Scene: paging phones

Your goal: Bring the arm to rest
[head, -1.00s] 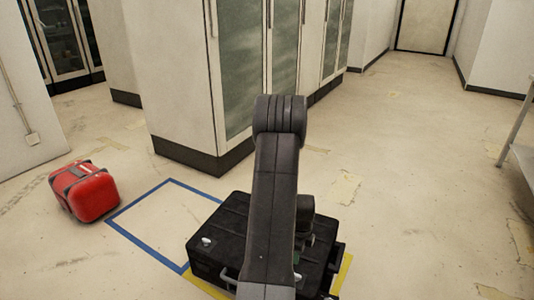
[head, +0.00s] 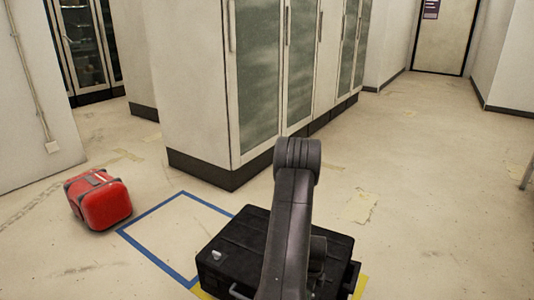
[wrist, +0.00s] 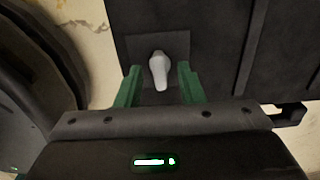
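My arm (head: 290,215) rises in front of the head camera and hides my gripper there. In the wrist view my gripper (wrist: 159,82) has its two green fingers apart, with a pale grey-white knob (wrist: 159,72) showing between them and gaps on both sides. The knob is on a dark panel of the black case (wrist: 210,40). In the head view the black case (head: 245,238) lies on the floor, with a pale fitting on its top left part and a handle at its front. My arm covers part of it.
A red box (head: 106,206) sits on the floor at left. A blue floor outline (head: 150,212) lies between it and the case, and yellow marking (head: 361,287) shows beside the case. Tall cabinets (head: 205,90) stand behind. Floor on the right is mostly clear.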

